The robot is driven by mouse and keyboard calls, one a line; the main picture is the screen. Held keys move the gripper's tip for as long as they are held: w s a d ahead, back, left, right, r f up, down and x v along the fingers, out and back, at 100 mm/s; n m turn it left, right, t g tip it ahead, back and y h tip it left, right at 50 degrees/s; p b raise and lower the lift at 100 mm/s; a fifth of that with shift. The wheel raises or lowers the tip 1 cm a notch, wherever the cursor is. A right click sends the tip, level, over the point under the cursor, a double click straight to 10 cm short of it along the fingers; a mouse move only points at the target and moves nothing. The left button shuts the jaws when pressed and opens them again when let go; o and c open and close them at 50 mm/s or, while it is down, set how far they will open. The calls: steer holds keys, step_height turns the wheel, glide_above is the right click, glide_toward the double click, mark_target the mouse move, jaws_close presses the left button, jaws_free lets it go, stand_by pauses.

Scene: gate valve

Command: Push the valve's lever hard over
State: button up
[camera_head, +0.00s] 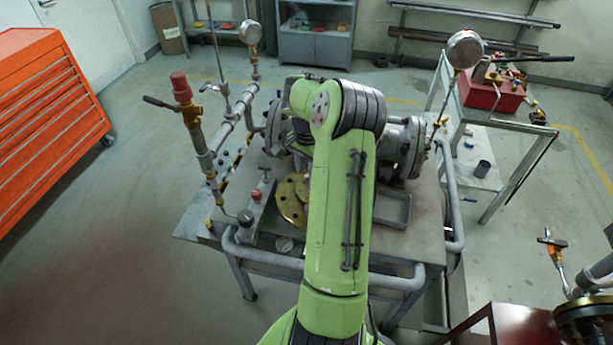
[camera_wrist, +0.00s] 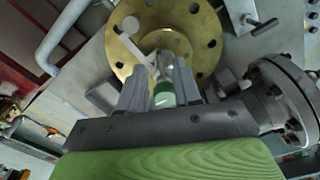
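In the head view my green arm covers the middle of the bench, hiding my gripper and most of the valve. Grey flanged valve parts show on both sides of the arm, with a flange at the right (camera_head: 412,148). In the wrist view my gripper (camera_wrist: 158,78) has its two grey fingers apart. A pale, green-tinted cylindrical piece (camera_wrist: 163,92) lies between or behind them; I cannot tell whether they touch it. A pale bar (camera_wrist: 133,48) slants up left from there, possibly the lever. A brass flange disc (camera_wrist: 205,32) lies beyond the fingertips.
The steel bench (camera_head: 425,225) has a pipe rail (camera_head: 285,262) along its front. A red-capped pipe (camera_head: 190,115) with a dark handle and a gauge (camera_head: 249,32) stand left. Another gauge (camera_head: 465,49) stands right. A side table holds a red box (camera_head: 490,95). A grey flange (camera_wrist: 290,98) is close to my gripper.

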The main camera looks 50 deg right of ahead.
step_height(320, 180, down, 3)
steer(key=shift+r, duration=0.2)
jaws_close()
steer(key=shift+w, duration=0.1)
steer(key=m, duration=0.1)
steer(key=w+m+b, duration=0.1)
steer(key=m, duration=0.1)
steer(key=shift+d, duration=0.1)
jaws_free()
steer(key=shift+r, duration=0.1)
